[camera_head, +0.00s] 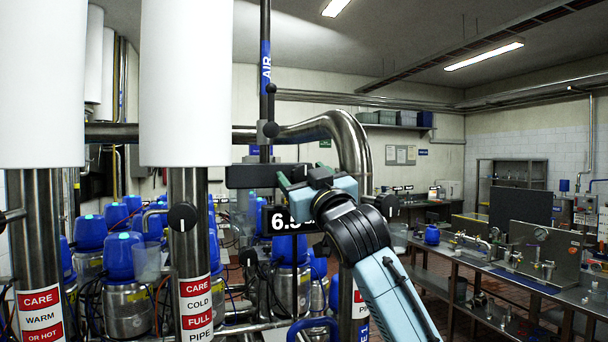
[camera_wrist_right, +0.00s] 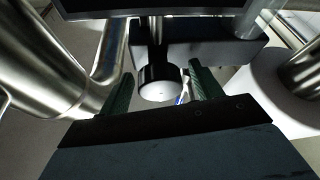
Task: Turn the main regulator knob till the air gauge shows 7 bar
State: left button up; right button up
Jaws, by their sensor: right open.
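The air gauge (camera_head: 279,220) is a black digital display below my right gripper in the head view. It reads 6 point something, with the last digit partly hidden by my arm. My right gripper (camera_head: 290,184) is in front of the blue-labelled AIR pipe (camera_head: 266,65). In the right wrist view, a round knob (camera_wrist_right: 159,84) with a black rim and pale face, apparently the main regulator knob, sits between the open green fingers. I cannot tell whether either finger touches it. In the head view the knob is hidden behind the gripper. My left gripper is not in view.
A bent steel pipe (camera_head: 353,150) runs just right of the gripper. Steel pipes with white cylinders (camera_head: 186,80) stand to the left. Blue-topped canisters (camera_head: 124,256) crowd behind. A workbench (camera_head: 540,285) with fittings stands at the right.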

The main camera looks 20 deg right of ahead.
jog(key=c, duration=1)
jog(key=shift+o, duration=0.2)
jog(key=shift+a+f+m+h+b, duration=0.1)
jog(key=shift+m+h+b, duration=0.35)
jog(key=shift+m, duration=0.55)
jog(key=shift+m+h, duration=0.75)
jog(key=shift+m, duration=0.45)
jog(key=o, duration=1)
jog(key=shift+c, duration=0.2)
